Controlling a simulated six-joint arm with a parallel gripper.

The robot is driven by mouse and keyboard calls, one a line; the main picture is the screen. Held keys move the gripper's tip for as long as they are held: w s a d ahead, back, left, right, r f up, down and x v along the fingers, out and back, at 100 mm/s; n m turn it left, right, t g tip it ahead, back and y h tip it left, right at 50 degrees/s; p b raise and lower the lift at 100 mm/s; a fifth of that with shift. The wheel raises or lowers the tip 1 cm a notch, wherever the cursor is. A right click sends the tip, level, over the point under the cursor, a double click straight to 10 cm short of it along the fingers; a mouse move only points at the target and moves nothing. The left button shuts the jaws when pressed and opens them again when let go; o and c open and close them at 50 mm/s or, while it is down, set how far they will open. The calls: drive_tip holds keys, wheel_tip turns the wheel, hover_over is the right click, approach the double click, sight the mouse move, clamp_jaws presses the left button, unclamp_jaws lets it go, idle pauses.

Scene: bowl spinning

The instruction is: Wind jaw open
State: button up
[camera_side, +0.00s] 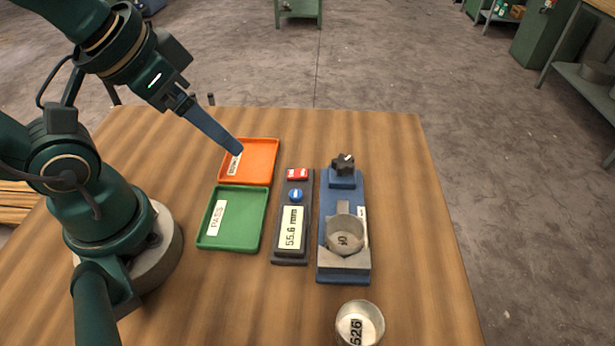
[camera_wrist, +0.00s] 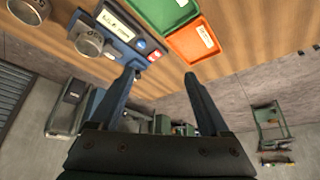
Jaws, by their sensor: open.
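In the side view a blue vise fixture (camera_side: 328,262) lies on the table with a dark star-shaped knob (camera_side: 343,163) at its far end. A grey jaw block (camera_side: 343,207) stands on it behind a round metal cup (camera_side: 346,240), and a grey block (camera_side: 345,262) sits in front. I cannot tell whether the jaw touches the cup. My gripper (camera_side: 239,152) is above the orange tray, left of the knob and apart from it. In the wrist view my gripper (camera_wrist: 161,75) has its two fingers spread with nothing between them. The cup on the fixture also shows there (camera_wrist: 89,43).
A gauge (camera_side: 291,245) reading 55.6 mm, with red and blue buttons, lies left of the vise. A green PASS tray (camera_side: 256,220) and an orange tray (camera_side: 264,158) lie further left. Another metal cup (camera_side: 372,308) stands at the front. The table's right side is clear.

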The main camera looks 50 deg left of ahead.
idle(0.5)
drive_tip(key=w+r+m, duration=0.3)
drive_tip(key=r+m, duration=0.1)
drive_tip(key=m, duration=0.2)
drive_tip(key=m+g, duration=0.6)
drive_tip(key=m, duration=0.5)
hover_over(344, 161)
wheel_tip(344, 161, down, 11)
drive_tip(key=shift+r, duration=0.2)
drive_tip(key=shift+f, duration=2.5)
